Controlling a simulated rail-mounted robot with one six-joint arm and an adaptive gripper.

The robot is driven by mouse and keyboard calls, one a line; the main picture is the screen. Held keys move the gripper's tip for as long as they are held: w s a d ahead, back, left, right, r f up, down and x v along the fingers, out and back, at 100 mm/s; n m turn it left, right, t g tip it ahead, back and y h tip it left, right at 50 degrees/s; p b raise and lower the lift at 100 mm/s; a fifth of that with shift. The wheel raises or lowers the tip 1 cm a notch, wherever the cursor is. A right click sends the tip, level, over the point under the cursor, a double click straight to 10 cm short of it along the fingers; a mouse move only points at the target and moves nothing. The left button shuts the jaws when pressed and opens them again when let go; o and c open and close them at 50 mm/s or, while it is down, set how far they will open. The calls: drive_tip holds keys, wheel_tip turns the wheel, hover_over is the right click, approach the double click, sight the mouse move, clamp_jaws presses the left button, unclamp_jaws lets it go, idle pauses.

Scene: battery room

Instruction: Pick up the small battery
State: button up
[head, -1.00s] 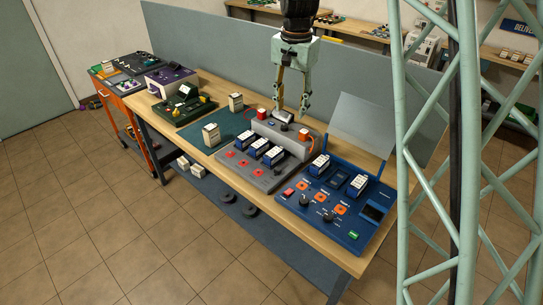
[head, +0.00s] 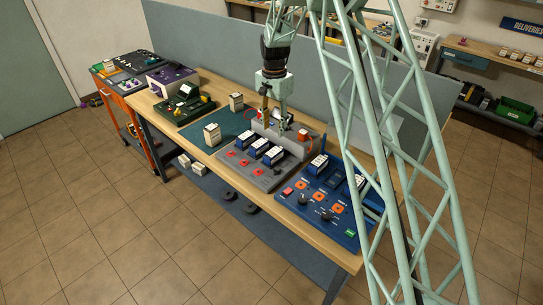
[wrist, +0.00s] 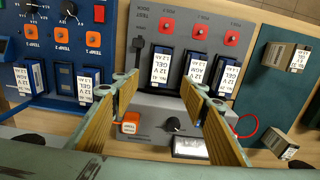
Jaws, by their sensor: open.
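Several small blue batteries with white labels are in view; I cannot tell which one the task means. Three stand in a row in the grey test panel (head: 240,172), and in the wrist view they are a left one (wrist: 162,66), a middle one (wrist: 195,68) and a right one (wrist: 224,76). Others stand on the blue panel (head: 330,205), one of them (wrist: 90,84) near my left finger. My gripper (wrist: 157,84) is open and empty, its tips near the grey panel's row; it also shows in the head view (head: 273,118) over the panel's back. Finger contact cannot be judged.
Cream boxes stand right of the grey panel in the wrist view, one upper (wrist: 287,57) and one lower (wrist: 275,143). The grey housing has an orange switch (wrist: 129,123), a black knob (wrist: 172,124) and a red cable (wrist: 247,128). A green lattice mast crosses the head view's right.

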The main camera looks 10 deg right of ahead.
sight(274, 152)
drive_tip(key=shift+w+a+f, duration=0.15)
drive_tip(key=shift+w+f, duration=0.15)
drive_tip(key=shift+f, duration=0.45)
drive_tip(key=shift+f+p, duration=0.55)
drive_tip(key=shift+f, duration=3.7)
drive_tip(key=shift+f, duration=0.1)
drive_tip(key=shift+s+d+f+p, duration=0.15)
drive_tip(key=shift+f+p, duration=0.25)
drive_tip(key=shift+f, duration=2.1)
drive_tip(key=shift+c, duration=0.5)
drive_tip(key=c, duration=1.1)
